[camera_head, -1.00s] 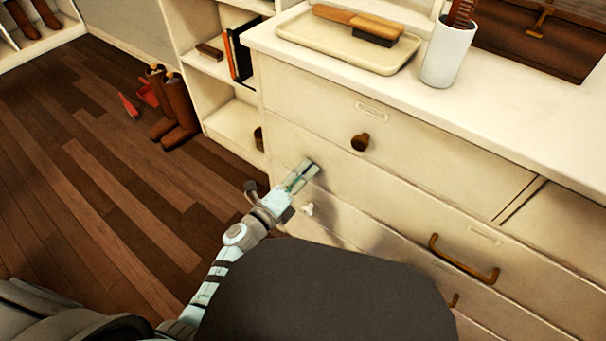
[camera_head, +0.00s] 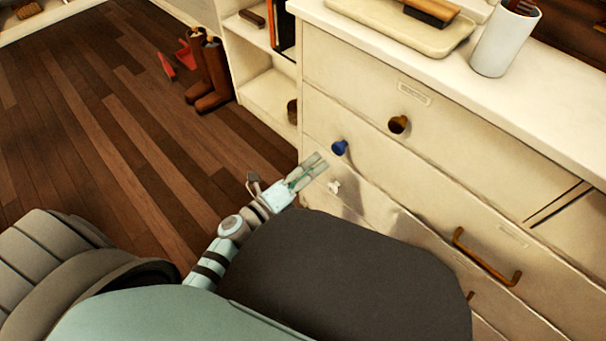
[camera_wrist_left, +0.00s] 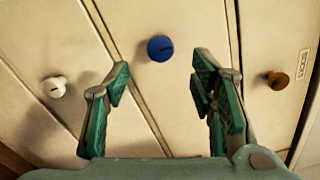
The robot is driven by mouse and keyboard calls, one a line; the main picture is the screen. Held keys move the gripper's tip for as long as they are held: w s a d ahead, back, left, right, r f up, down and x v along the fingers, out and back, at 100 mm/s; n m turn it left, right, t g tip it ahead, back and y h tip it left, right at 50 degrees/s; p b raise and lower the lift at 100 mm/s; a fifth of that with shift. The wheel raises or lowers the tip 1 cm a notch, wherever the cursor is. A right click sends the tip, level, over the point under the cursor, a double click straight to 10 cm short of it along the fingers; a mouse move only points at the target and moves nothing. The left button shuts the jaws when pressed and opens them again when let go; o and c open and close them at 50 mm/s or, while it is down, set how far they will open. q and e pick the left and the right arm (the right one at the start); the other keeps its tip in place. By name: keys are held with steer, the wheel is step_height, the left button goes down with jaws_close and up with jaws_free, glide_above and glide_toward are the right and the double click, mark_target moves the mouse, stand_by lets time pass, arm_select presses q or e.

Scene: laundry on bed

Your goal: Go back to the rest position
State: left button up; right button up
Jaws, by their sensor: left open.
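My left gripper (camera_head: 315,168) is in front of the cream dresser (camera_head: 350,75), close to a blue round knob (camera_head: 340,147). In the left wrist view the left gripper (camera_wrist_left: 160,95) has its two green-padded fingers wide apart with nothing between them. The blue knob (camera_wrist_left: 160,48) shows beyond the fingertips, between them in the picture and apart from them. A white knob (camera_wrist_left: 54,87) is on the left there and a brown knob (camera_wrist_left: 277,80) on the right. My right gripper is not in view.
The dresser top holds a tray (camera_head: 415,35) with a brush and a white cup (camera_head: 503,42). A brass handle (camera_head: 485,258) sticks out lower right. Brown boots (camera_head: 212,75) stand beside the shelf (camera_head: 268,100). The wooden floor (camera_head: 110,130) at left is largely clear.

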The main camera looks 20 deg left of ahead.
arm_select(q)
steer(key=shift+v, duration=2)
